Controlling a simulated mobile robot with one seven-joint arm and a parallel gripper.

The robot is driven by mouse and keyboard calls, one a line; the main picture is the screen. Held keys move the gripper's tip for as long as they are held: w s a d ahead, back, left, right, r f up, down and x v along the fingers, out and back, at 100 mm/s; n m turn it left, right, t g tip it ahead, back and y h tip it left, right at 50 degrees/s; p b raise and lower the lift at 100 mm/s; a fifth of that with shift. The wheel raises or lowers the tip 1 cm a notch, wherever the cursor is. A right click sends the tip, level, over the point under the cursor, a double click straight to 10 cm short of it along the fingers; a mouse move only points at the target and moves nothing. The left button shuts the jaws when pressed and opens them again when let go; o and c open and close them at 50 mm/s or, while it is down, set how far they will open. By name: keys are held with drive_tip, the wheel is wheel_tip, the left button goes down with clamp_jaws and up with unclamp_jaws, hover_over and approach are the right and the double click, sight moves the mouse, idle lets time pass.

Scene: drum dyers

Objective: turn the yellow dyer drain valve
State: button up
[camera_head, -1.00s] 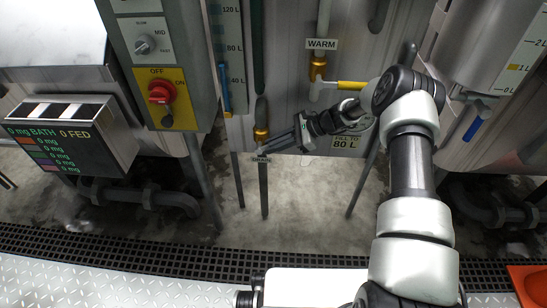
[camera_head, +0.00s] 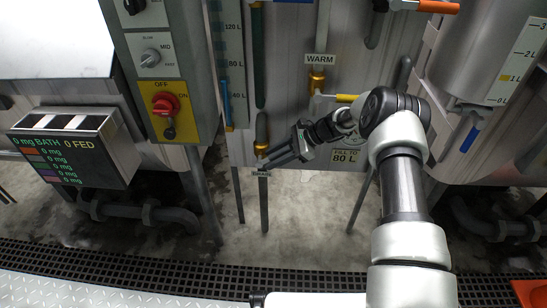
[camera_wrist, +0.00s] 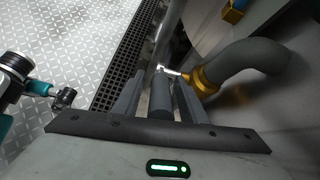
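The drain valve (camera_head: 262,146) is a brass fitting low on the dyer front, under a dark pipe and above the DRAIN label (camera_head: 261,172). In the wrist view its gold body (camera_wrist: 204,80) is right of centre, with a short pale lever stem (camera_wrist: 172,72) reaching left. My gripper (camera_head: 270,160) is just right of and below the brass in the head view. In the wrist view its two fingers (camera_wrist: 158,92) stand apart, on either side of a dark grey cylinder (camera_wrist: 160,98) that seems to be the lever's grip. I cannot tell whether they touch it.
The WARM valve (camera_head: 317,82) with its yellow handle is above my wrist. The control panel (camera_head: 190,75) with a red switch (camera_head: 165,103) and the bath display box (camera_head: 80,145) are left. A blue-handled valve (camera_head: 469,138) is right. A dark floor grate (camera_head: 150,265) runs below.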

drive_tip(key=shift+d+r, duration=0.15)
drive_tip(key=shift+r, duration=0.1)
drive_tip(key=d+p, duration=0.2)
drive_tip(key=d, duration=1)
drive_tip(key=shift+s+d, duration=0.25)
drive_tip(key=shift+d, duration=0.05)
drive_tip(key=shift+r, duration=0.1)
